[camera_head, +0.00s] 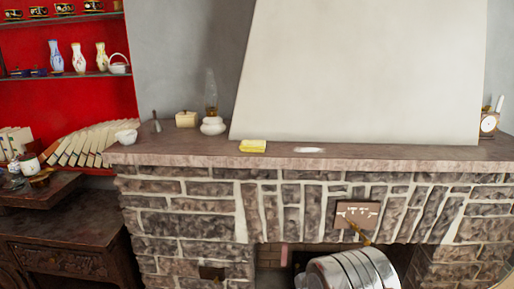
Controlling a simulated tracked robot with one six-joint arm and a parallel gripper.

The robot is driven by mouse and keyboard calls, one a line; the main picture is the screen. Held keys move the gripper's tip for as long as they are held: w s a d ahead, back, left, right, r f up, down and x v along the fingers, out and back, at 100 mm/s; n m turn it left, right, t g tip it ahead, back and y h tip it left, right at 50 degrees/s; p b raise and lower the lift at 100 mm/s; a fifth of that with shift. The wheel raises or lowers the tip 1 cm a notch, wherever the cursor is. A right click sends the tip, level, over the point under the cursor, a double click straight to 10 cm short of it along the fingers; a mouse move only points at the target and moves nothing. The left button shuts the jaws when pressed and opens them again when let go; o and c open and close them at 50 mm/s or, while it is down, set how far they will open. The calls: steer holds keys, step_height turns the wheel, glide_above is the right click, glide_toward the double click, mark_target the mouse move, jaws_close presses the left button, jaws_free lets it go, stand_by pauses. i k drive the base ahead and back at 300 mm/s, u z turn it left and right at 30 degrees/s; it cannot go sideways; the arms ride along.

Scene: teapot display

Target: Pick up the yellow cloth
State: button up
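The yellow cloth (253,146) lies folded, as a small flat block, on the stone mantel ledge (190,153) above the fireplace. It sits close to the front edge, below the lower left part of the pale chimney hood. Nothing covers it. My gripper cannot be made out in this view. A silvery ribbed cylinder (350,272) shows at the bottom, in front of the fireplace opening, below and to the right of the cloth; I cannot tell what it is.
An oil lamp (212,123), a small box (186,119) and a white bowl (126,137) stand left of the cloth. A white flat item (309,150) lies to its right. A clock (489,123) stands far right. Red shelves (70,107) hold vases and books.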

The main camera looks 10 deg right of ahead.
mark_target(246, 146)
steer(key=k, duration=0.65)
steer(key=u, duration=0.55)
steer(key=i, duration=1.6)
steer(key=z, duration=0.25)
